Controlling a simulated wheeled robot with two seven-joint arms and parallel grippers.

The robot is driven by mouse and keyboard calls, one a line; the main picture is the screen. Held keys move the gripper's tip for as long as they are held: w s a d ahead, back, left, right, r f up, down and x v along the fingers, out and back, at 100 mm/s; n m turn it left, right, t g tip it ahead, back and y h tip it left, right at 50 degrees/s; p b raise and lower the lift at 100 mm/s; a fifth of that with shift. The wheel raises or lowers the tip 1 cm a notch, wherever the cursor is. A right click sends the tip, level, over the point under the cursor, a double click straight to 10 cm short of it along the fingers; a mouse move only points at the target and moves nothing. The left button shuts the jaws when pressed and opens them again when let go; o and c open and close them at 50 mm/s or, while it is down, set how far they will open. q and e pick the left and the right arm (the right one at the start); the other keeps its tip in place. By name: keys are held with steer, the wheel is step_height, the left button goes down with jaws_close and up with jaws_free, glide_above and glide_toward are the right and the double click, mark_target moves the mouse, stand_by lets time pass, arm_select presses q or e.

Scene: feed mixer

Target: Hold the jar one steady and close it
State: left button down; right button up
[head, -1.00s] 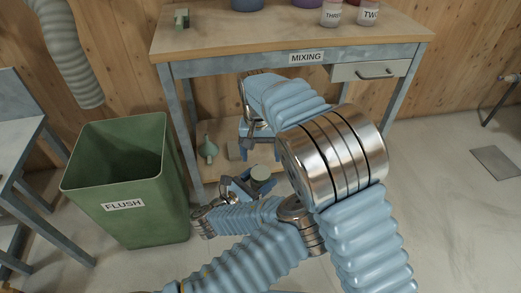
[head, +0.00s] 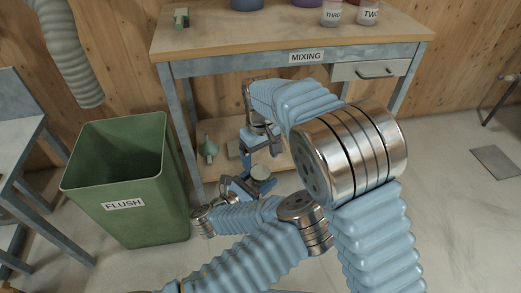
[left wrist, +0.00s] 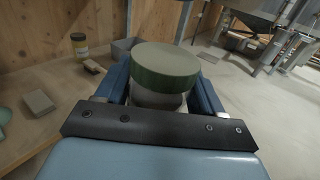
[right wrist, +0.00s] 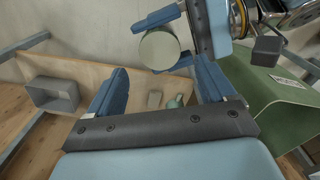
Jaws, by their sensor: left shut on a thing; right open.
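The jar (left wrist: 157,98) is pale with a dark green lid (left wrist: 165,66) on top, upright between the fingers of my left gripper (left wrist: 163,92). In the head view the lid's grey-green top (head: 260,173) shows, with my left gripper (head: 257,185) around the jar below it. My left gripper is shut on the jar. My right gripper (head: 262,142) is open and empty, above the jar and apart from it. The right wrist view shows the lid's round top (right wrist: 160,49) beyond the open fingers of my right gripper (right wrist: 160,88). Whether the lid is tight cannot be told.
The mixing table (head: 262,61) stands behind, with several jars and bowls on its top. Its lower shelf (left wrist: 52,132) bears a yellow-labelled jar (left wrist: 80,46), a grey bin (right wrist: 54,95) and a small block (left wrist: 39,102). A green flush bin (head: 124,222) stands at the left.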

mark_target(260, 172)
step_height(260, 172, down, 6)
steer(key=shift+r, duration=0.1)
stand_by(0.4)
steer(key=c, duration=1.1)
steer(key=o, duration=1.3)
steer(key=shift+c, duration=0.2)
step_height(260, 172, up, 12)
